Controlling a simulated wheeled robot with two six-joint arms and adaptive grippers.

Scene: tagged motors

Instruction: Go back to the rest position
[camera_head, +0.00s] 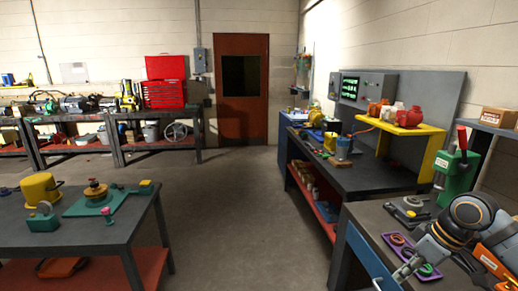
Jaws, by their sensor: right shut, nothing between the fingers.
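My right gripper (400,272) shows at the lower right, on my arm with its dark joint and orange rings. It is shut and empty. It is over the front part of the right-hand bench (362,222), beside a purple tray (396,240) with round parts in it. Part of the tray is hidden by my arm. My left gripper and left arm are not in view.
A green press (457,173) with a red handle stands close behind my right arm. A dark table (140,222) with a yellow pot (40,187) and green fixtures is at left. The floor (240,215) between is clear up to the red-brown door (242,115).

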